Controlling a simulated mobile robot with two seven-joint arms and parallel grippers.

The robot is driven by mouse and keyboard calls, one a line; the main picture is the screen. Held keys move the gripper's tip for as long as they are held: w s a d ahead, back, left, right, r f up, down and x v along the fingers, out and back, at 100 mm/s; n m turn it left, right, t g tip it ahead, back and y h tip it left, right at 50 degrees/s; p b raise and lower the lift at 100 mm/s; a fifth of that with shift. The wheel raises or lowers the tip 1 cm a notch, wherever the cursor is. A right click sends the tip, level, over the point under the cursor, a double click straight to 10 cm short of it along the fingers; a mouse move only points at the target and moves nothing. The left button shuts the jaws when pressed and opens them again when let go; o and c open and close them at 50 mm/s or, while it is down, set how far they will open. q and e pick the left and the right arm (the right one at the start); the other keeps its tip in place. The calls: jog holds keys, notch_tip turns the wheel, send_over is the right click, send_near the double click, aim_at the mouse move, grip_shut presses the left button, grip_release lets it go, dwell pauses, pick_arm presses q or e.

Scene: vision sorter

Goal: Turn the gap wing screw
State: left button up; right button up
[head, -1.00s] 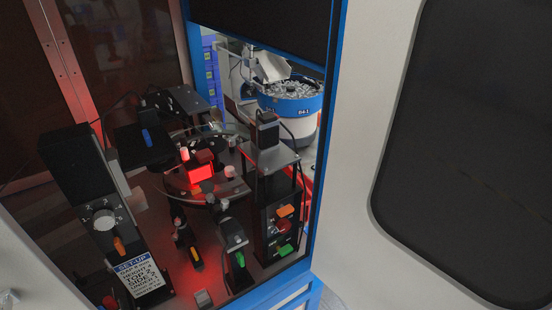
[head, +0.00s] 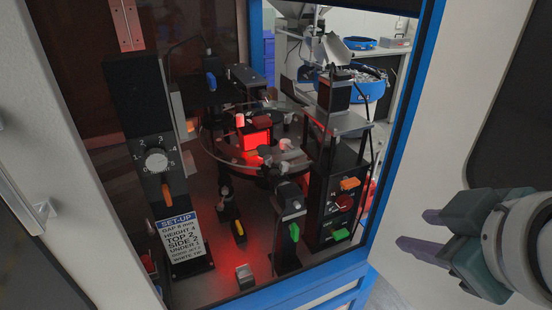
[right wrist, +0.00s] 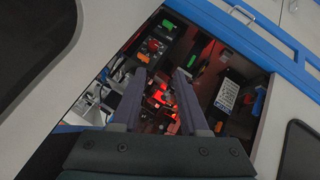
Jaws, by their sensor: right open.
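Several coloured handles show inside the open cabinet, and I cannot tell which is the gap wing screw. An orange one (head: 167,193) sits below the dial (head: 156,161) on the black column at left. A yellow one (head: 239,229) is low in the middle, a green one (head: 294,232) is on a short post, and a blue one (head: 211,81) is at the back. The set-up card (head: 178,237) has a line starting with GAP. My right gripper (head: 415,232) is open and empty, outside the cabinet at right. In the right wrist view its fingers (right wrist: 158,75) point toward the opening.
A clear round disc (head: 215,140) with a red-lit block (head: 255,139) fills the middle. A control box (head: 320,198) with orange, red and green switches stands at right. The blue frame (head: 398,130) edges the opening. A pale door panel (head: 425,150) is beside my right gripper.

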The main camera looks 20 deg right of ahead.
jog(key=w+d+f+n+t+h+b, duration=0.4)
jog(key=w+f+b, duration=0.5)
jog(key=b, duration=0.5)
jog(key=n+t+y+b, duration=0.1)
jog(key=n+t+b, duration=0.45)
jog(key=b, duration=0.35)
send_near(352, 187)
jog(key=shift+n+g, duration=0.35)
jog(key=x, duration=0.9)
jog(key=shift+w+r, duration=0.25)
jog(key=shift+r, duration=0.05)
grip_shut()
